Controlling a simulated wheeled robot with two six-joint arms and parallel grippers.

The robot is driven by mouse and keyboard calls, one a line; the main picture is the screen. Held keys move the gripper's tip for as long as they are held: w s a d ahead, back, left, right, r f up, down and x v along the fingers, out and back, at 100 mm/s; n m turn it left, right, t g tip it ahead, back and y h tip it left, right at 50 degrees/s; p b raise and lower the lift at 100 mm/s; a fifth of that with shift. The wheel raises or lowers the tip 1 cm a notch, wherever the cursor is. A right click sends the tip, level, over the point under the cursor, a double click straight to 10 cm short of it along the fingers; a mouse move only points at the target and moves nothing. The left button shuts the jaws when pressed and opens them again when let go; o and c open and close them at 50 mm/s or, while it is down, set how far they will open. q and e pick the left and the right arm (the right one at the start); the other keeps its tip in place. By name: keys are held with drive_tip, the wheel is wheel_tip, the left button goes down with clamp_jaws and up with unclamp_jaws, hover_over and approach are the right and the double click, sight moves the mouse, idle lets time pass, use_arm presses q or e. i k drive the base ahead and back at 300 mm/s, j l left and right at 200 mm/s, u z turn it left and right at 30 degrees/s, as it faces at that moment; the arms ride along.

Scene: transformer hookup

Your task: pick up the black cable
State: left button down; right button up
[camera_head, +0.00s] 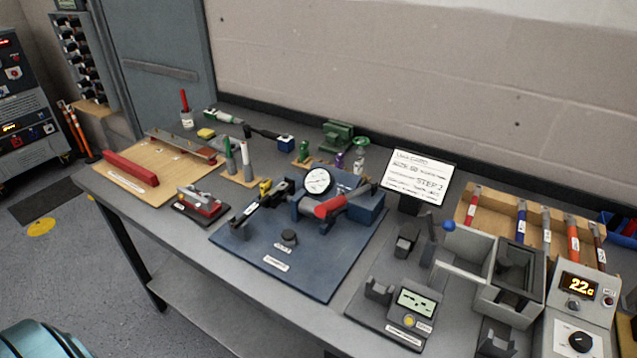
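A wooden rack (500,207) at the right back of the bench holds several short, thick cable-like pieces. They are a red-ended one (472,207), a blue one (521,222), a pale one with a blue part (546,231), an orange one (572,241) and a dark one (599,247) at the right end. The dark one looks brownish-black; I cannot tell for sure that it is the black cable. Neither gripper is in view, and nothing is seen held.
A grey box fixture (508,290) and a unit with a lit display (580,310) stand in front of the rack. A sign (418,177) stands left of it. A blue plate (330,262) with a dial gauge (318,181) fills the middle. The bench's front left strip is clear.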

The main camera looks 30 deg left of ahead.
sight(248, 213)
drive_tip(key=z, duration=1.35)
drive_tip(key=u, duration=2.55)
